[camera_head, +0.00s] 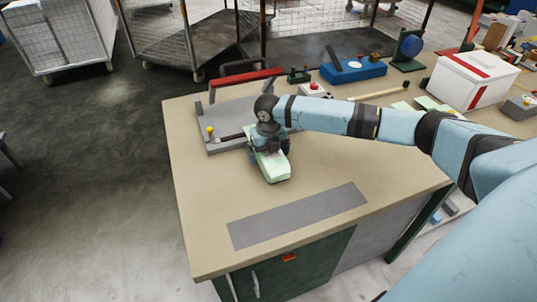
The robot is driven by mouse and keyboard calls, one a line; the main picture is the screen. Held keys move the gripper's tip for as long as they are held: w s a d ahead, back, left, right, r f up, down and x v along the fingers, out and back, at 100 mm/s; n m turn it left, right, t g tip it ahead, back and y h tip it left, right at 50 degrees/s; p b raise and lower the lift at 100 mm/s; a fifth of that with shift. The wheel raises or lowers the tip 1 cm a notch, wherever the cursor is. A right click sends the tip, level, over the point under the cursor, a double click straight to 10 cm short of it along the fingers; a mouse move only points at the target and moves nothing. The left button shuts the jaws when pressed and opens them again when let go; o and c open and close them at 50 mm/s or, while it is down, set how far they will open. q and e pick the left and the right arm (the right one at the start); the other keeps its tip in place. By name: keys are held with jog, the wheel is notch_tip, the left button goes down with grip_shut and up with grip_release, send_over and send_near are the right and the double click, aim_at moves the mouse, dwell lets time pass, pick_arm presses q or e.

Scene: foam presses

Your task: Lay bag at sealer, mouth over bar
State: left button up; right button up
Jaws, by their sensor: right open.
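A pale green bag (273,168) lies on the tan bench top (200,220), just in front of the sealer (228,115). The sealer is a grey plate with a dark bar (232,138) along its front and a raised red-handled arm behind. My right gripper (270,153) is directly over the bag's far end, pointing down, with its fingers at the bag's sides. The gripper and wrist hide the bag's far end, so I cannot tell whether its mouth lies over the bar. My left gripper is not in view.
A grey strip (298,213) lies along the bench's front. A blue device (353,72), a red button box (313,90) and a white box with red tape (472,80) stand farther back and right. Wire carts (55,40) stand beyond the bench. The bench's left front is clear.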

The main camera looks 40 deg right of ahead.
notch_tip(320, 180, up, 13)
dwell(0.3)
